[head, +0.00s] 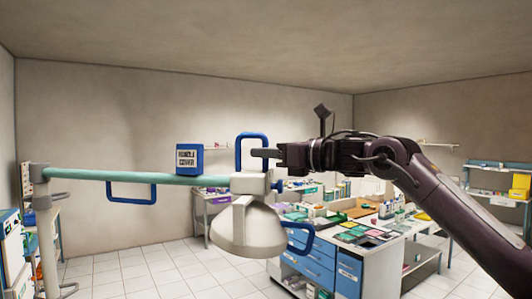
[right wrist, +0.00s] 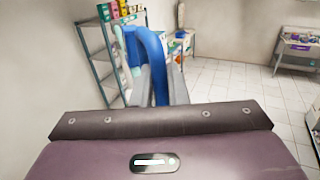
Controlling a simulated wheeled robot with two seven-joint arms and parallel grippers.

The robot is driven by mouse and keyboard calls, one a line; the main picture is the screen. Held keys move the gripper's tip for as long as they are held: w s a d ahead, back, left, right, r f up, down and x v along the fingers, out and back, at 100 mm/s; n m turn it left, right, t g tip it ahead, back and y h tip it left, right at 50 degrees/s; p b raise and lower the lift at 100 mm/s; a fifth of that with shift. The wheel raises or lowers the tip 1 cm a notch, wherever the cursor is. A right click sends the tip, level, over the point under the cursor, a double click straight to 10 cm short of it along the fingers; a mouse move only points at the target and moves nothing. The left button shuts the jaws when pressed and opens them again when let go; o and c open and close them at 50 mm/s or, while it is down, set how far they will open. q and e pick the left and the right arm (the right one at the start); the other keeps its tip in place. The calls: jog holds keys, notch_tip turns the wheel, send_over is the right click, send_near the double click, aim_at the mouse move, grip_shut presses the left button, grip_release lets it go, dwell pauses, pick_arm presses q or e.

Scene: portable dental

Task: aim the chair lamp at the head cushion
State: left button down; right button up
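The chair lamp (head: 247,232) is a pale dome in the middle of the head view, its wide side facing down. It hangs at the end of a teal arm (head: 125,175) that comes in from the left. A blue loop handle (head: 252,134) rises above the lamp joint; another blue handle (head: 303,243) is at its right side. My right gripper (head: 262,153) reaches the upper handle from the right. In the right wrist view its grey fingers are close together on the blue handle (right wrist: 155,60). The head cushion and my left gripper are not in view.
A blue box with lettering (head: 189,158) is at the teal arm, and a blue loop (head: 131,192) hangs below it. A cluttered counter with blue drawers (head: 311,262) stands behind the lamp to the right. Open tiled floor (head: 140,270) lies at the lower left.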

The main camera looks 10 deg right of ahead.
jog(key=o, duration=0.3)
jog(key=shift+a, duration=0.1)
jog(key=shift+s+d+f+b, duration=0.15)
jog(key=shift+s+d+b, duration=0.05)
jog(key=shift+d+b, duration=0.2)
jog(key=b+v, duration=0.3)
jog(key=v, duration=0.4)
jog(key=shift+b, duration=0.4)
jog(key=shift+a, duration=0.1)
